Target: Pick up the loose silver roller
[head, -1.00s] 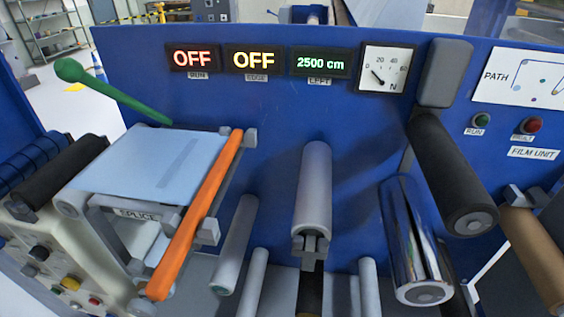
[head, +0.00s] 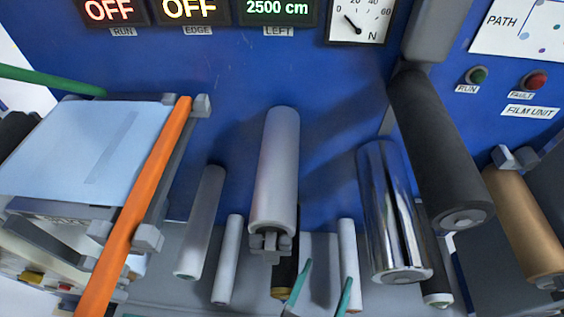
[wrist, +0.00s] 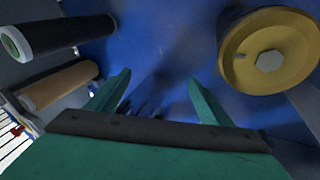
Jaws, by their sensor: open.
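A shiny silver roller (head: 392,215) stands out from the blue panel at right of centre in the head view, its near end tilted down. Whether it is loose cannot be told. Duller grey rollers also show, a thick one (head: 275,165) in the centre and a thinner one (head: 202,220) to its left. My gripper (head: 322,284) shows only its teal fingertips at the bottom edge, open, below the thick grey roller and left of the silver one. In the wrist view my gripper (wrist: 158,88) is open with nothing between its fingers. No shiny silver roller can be made out there.
A black roller (head: 435,145) hangs over the silver one's right side, and a brown roller (head: 525,225) is further right. The orange bar (head: 140,205) edges the splice table (head: 70,150) at left. A yellow round end (wrist: 268,52) is close by in the wrist view.

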